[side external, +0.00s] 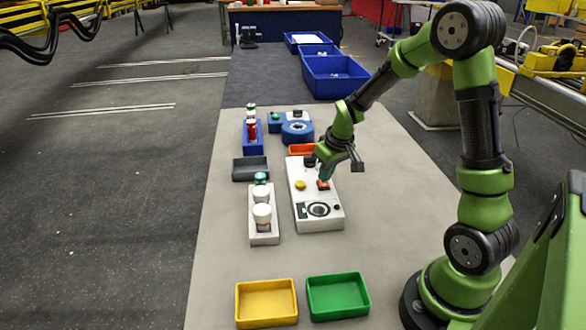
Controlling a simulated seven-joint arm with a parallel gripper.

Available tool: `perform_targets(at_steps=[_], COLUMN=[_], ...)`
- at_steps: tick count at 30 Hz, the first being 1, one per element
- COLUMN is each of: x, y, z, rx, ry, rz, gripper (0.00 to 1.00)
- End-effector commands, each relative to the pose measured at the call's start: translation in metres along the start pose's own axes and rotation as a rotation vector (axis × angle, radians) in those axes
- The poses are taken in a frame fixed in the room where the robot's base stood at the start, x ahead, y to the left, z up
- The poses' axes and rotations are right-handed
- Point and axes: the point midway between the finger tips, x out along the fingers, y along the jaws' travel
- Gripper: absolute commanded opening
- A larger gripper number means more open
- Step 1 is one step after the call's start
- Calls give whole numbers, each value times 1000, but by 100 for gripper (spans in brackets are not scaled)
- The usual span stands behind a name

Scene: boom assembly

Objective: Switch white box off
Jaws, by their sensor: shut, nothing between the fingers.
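The white box (304,205) is a long control box lying in the middle of the table. It has a yellow button (300,185), a red-orange square switch (323,185), a round black-ringed dial (319,210) near its front end and a dark knob at its far end. My gripper (325,178) is shut and empty, pointing down with its tips at or just above the red-orange switch. I cannot tell whether they touch it. The fingertips partly cover the switch, and its on or off state is not readable.
A white holder (264,233) with white-capped jars stands left of the box. Behind are a grey tray (250,169), an orange tray (301,149), a blue device (297,132) and a blue holder with cans (253,140). Yellow (267,320) and green (338,314) trays lie in front.

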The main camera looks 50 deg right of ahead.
Motion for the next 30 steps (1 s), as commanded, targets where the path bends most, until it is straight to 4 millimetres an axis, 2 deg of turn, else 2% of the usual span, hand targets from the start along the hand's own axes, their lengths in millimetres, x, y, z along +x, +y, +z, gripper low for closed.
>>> perform_targets(at_steps=[25, 30], x=[14, 10], y=[0, 0], z=[4, 3], rx=[0, 0], ry=[-1, 2], rz=[0, 0], gripper=[0, 0])
